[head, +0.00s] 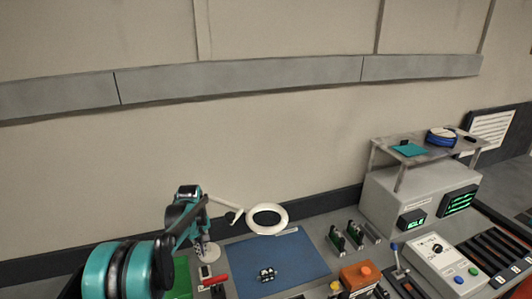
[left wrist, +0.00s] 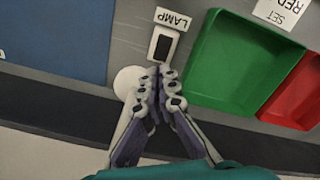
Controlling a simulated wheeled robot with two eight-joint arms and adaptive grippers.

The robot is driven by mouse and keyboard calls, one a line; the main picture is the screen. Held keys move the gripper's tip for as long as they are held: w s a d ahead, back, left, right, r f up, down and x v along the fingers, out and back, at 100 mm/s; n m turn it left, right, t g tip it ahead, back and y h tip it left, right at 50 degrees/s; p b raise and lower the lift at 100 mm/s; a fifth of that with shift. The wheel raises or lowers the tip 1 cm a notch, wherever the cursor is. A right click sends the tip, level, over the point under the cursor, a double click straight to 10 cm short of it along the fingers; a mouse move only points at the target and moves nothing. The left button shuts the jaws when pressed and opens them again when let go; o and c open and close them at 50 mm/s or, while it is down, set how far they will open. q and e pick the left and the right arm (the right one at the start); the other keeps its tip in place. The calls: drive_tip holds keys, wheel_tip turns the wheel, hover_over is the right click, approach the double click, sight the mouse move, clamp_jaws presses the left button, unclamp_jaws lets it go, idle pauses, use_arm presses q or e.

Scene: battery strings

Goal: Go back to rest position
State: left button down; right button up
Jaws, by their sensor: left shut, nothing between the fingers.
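My left gripper (left wrist: 160,76) is shut and empty, its grey fingertips together. In the left wrist view it is over the strip beside the lamp switch (left wrist: 163,45), partly in front of the round white lamp base (left wrist: 129,80). In the head view my left arm reaches in from the lower left, and the gripper (head: 198,236) hangs near the lamp base. My right gripper is in neither view.
A ring lamp (head: 249,219) stands over the blue mat (head: 300,250), where a small dark part (head: 266,275) lies. A green tray (left wrist: 235,62) and red tray (left wrist: 303,92) are near the gripper. A grey cabinet (head: 385,200) and a control box (head: 440,262) stand at right.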

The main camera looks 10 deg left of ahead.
use_arm(q)
drive_tip(key=s+d+r+m+t+b, duration=0.2)
drive_tip(key=s+d+r+m, duration=0.15)
drive_tip(key=s, duration=0.25)
drive_tip(key=s+d+r+m+t+b, duration=0.1)
drive_tip(key=s+d+r+m+b, duration=0.1)
drive_tip(key=s+d+r, duration=0.4)
drive_tip(key=s+d+f+m+t+b, duration=0.1)
drive_tip(key=s+f+m+t, duration=0.1)
drive_tip(key=s, duration=0.5)
drive_tip(key=s+d+f+m+t+b, duration=0.2)
drive_tip(key=s+f+m, duration=0.1)
drive_tip(key=s, duration=0.5)
drive_tip(key=shift+s+f, duration=0.3)
drive_tip(key=shift+f, duration=0.4)
